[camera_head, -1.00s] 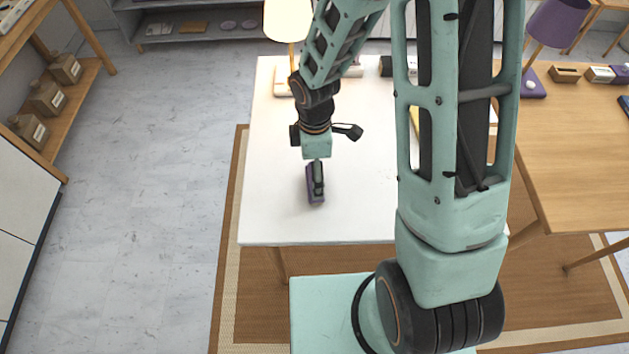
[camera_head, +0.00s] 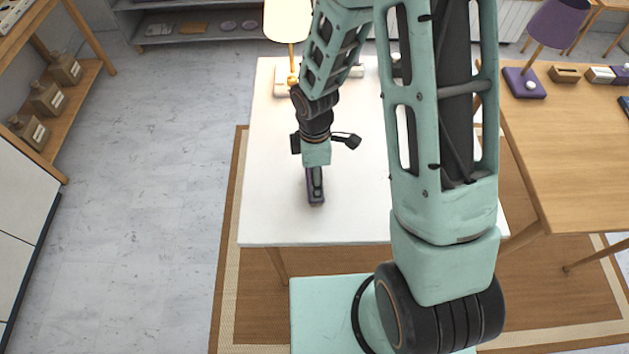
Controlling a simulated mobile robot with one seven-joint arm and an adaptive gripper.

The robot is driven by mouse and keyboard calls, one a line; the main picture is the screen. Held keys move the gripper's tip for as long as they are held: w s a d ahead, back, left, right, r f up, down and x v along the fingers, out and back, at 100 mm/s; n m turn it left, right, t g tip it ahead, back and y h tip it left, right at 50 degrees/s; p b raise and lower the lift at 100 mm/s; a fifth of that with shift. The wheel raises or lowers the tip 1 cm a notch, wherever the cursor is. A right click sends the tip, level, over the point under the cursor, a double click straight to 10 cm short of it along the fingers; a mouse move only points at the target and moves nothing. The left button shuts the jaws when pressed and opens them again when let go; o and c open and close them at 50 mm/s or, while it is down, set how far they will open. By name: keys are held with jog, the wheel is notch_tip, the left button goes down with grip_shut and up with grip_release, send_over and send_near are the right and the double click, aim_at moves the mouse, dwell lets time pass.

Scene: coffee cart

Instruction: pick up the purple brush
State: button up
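The purple brush (camera_head: 309,188) lies on the white table (camera_head: 275,215), toward its front left. Only a narrow purple strip shows beside my gripper. My gripper (camera_head: 316,186) points down right over the brush and covers most of it. It is at or very near the brush. Whether its fingers are around the brush or still apart from it cannot be told from this view.
A lamp (camera_head: 287,20) stands at the back of the white table. A wooden table with a purple lamp (camera_head: 557,22) and small boxes (camera_head: 565,74) is at the right. Shelves with several bottles (camera_head: 64,69) are at the left. The white table's front left is clear.

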jog(key=shift+r, duration=0.15)
jog(key=shift+r, duration=0.65)
jog(key=s+a+r+p, duration=0.1)
jog(key=s+a+r, duration=0.3)
jog(key=s+r, duration=0.7)
jog(key=shift+s+r, duration=0.2)
jog(key=shift+s, duration=1.05)
jog(key=o, duration=0.6)
jog(key=c, duration=0.4)
jog(key=shift+w, duration=0.15)
jog(key=shift+c, duration=0.2)
